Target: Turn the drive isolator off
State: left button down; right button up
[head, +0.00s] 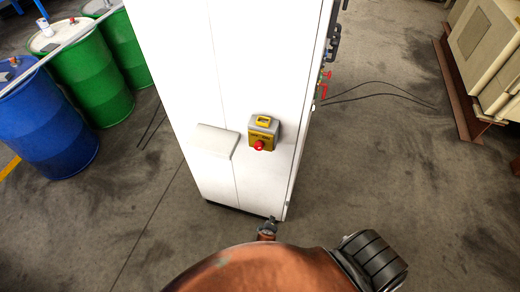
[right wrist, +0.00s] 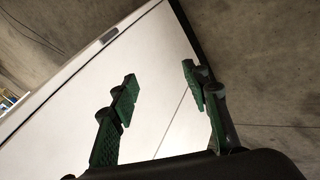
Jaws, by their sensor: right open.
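A grey and yellow switch box (head: 264,132) with a red knob (head: 259,145), which looks like the drive isolator, is on the front of the tall white cabinet (head: 190,55). The knob's exact setting is too small to read. My right gripper (right wrist: 160,79) is open in the right wrist view, its green-padded fingers apart with nothing between them. The white cabinet panel (right wrist: 70,85) lies behind the fingers; the switch box does not show there. I cannot make out the right gripper's fingers in the head view. My left gripper is not in view.
A pale box-shaped fitting (head: 215,141) juts from the cabinet left of the switch box. Red and dark fittings (head: 325,76) and thin cables are on the cabinet's right side. Blue (head: 45,120) and green (head: 95,75) drums stand left; beige machinery (head: 485,45) stands right. Floor between is clear.

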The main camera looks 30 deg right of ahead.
aim_at(258, 149)
jog(key=w+a+r+t+h, duration=0.1)
jog(key=w+r, duration=0.2)
jog(key=r, duration=0.3)
jog(key=w+a+r+m+t+h, duration=0.1)
jog(key=w+r, duration=0.3)
jog(key=r, duration=0.3)
jog(key=w+r+t+h, duration=0.1)
jog(key=w+r+t, duration=0.15)
jog(key=r, duration=0.35)
notch_tip(258, 149, up, 30)
jog(key=s+a+m+t+h, duration=0.2)
jog(key=m+h, duration=0.4)
jog(key=m, duration=0.1)
jog(key=x, duration=0.6)
jog(key=shift+w+d+f+p, duration=0.1)
jog(key=shift+w+d+p, duration=0.15)
jog(key=shift+p, duration=0.1)
jog(key=shift+w+d+f, duration=0.15)
jog(key=shift+w+d, duration=0.25)
jog(key=shift+d, duration=0.1)
jog(key=shift+c, duration=0.4)
jog(key=c, duration=1.1)
